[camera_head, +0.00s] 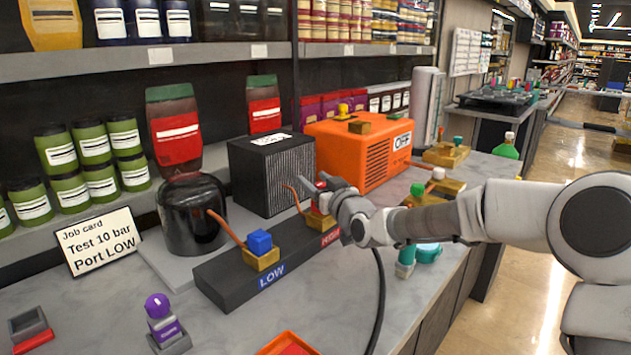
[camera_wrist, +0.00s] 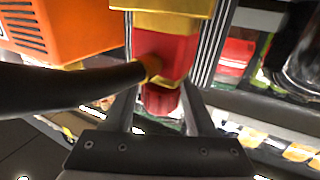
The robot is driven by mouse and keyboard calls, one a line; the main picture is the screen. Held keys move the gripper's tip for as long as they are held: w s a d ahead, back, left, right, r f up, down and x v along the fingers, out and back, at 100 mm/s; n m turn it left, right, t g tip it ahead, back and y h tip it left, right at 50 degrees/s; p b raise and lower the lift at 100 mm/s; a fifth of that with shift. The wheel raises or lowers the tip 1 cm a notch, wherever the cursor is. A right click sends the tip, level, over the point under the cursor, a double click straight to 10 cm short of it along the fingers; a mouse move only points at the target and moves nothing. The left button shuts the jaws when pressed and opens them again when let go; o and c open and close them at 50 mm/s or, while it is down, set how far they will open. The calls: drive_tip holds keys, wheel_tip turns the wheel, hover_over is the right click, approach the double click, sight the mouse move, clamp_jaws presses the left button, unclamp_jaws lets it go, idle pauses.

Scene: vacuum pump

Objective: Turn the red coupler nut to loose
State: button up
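The red coupler nut is at the HIGH end of the dark block (camera_head: 222,282). In the head view my gripper (camera_head: 322,190) covers most of the coupler there. In the wrist view the red coupler body (camera_wrist: 175,52) hangs from a brass block (camera_wrist: 165,22), with a ribbed red nut (camera_wrist: 160,98) below it. My gripper (camera_wrist: 161,95) has one finger on each side of the ribbed nut, close to it. The fingertips are partly hidden behind the coupler and the hose, so I cannot tell whether they touch. A black hose (camera_wrist: 70,88) runs left from the coupler.
A blue knob (camera_head: 259,241) on brass marks the LOW port. The job card (camera_head: 97,241) reads "Test 10 bar, Port LOW". An orange unit (camera_head: 360,150) and a black finned box (camera_head: 272,175) stand behind. The hose (camera_head: 379,300) drops across the counter front. A purple-topped part (camera_head: 158,308) stands front left.

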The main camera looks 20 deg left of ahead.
drive_tip(key=shift+o, duration=0.4)
drive_tip(key=shift+s+d, duration=0.35)
drive_tip(key=shift+d, duration=0.05)
drive_tip(key=p+v, duration=0.3)
drive_tip(key=v, duration=1.3)
drive_tip(key=shift+s+d, duration=0.15)
